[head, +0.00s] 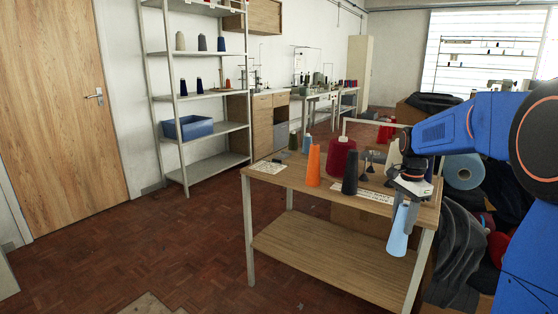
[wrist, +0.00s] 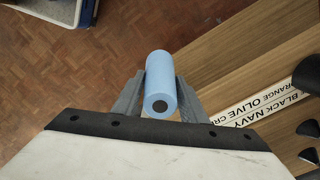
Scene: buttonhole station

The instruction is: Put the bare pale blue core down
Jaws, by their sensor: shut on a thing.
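The bare pale blue core (head: 399,231) hangs from my gripper (head: 408,188) at the near right edge of the wooden table (head: 272,177). In the head view it is close to upright, with its lower end below the tabletop level. In the wrist view the core (wrist: 158,66) sits between the two grey fingers of my gripper (wrist: 160,92), its round end with a dark hole facing the camera. The fingers touch it on both sides. Behind it are the table's edge and the brown floor.
On the table stand an orange cone (head: 313,166), a black cone (head: 350,172), a large dark red cone (head: 341,158) and smaller cones behind. A printed label strip (wrist: 262,101) lies on the tabletop. Dark cloth (head: 459,250) heaps at the right. Floor (head: 160,240) is clear at left.

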